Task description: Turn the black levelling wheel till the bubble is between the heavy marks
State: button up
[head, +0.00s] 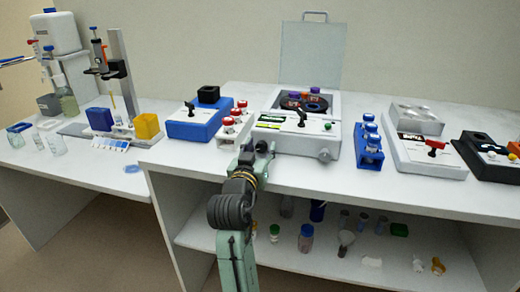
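A white centrifuge-like instrument (287,135) with a raised grey lid (311,52) stands at the middle of the bench. Its front panel carries a black lever (301,117), a small green knob (327,127) and a grey round knob (325,155) at the lower right corner. My gripper (262,147) is at the instrument's front left corner, close to it; I cannot tell if they touch. I cannot make out a black levelling wheel, bubble or heavy marks; my gripper hides part of that corner. The fingers are too small to read.
A rack of red-capped tubes (232,121) stands close left of my gripper, beside a blue device (194,124). A blue rack (369,147) and a white device with a red lever (428,155) stand to the right. Bottles sit on the shelf (390,259) below.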

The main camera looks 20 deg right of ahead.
jog(key=shift+s+a, duration=0.1)
jog(key=v, duration=0.7)
jog(key=shift+s+a, duration=0.1)
jog(key=shift+s, duration=0.05)
dwell(0.3)
